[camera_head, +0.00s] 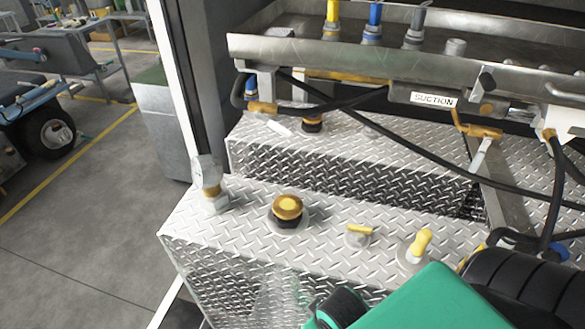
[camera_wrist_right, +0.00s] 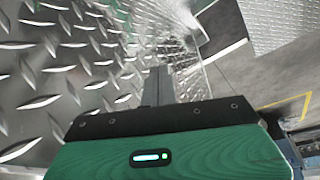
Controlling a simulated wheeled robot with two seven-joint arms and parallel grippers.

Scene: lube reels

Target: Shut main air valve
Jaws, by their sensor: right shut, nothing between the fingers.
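Several valve-like fittings show in the head view, and I cannot tell which is the main air valve. A small yellow-handled fitting (camera_head: 359,231) stands on the front diamond-plate tank. A larger yellow lever (camera_head: 421,242) stands to its right. A brass valve with a pale handle (camera_head: 481,155) hangs below the tray, right of the SUCTION label (camera_head: 433,99). My right arm's green housing covers the bottom right of the head view. My right gripper (camera_wrist_right: 158,75) is shut and empty, with diamond plate behind it in the wrist view. My left gripper is not in view.
A brass cap (camera_head: 287,207) and a grey upright fitting (camera_head: 209,185) stand on the front tank (camera_head: 250,238). Black hoses (camera_head: 375,150) cross above the rear step. A black reel or tyre (camera_head: 525,280) lies at right. Open floor is at left.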

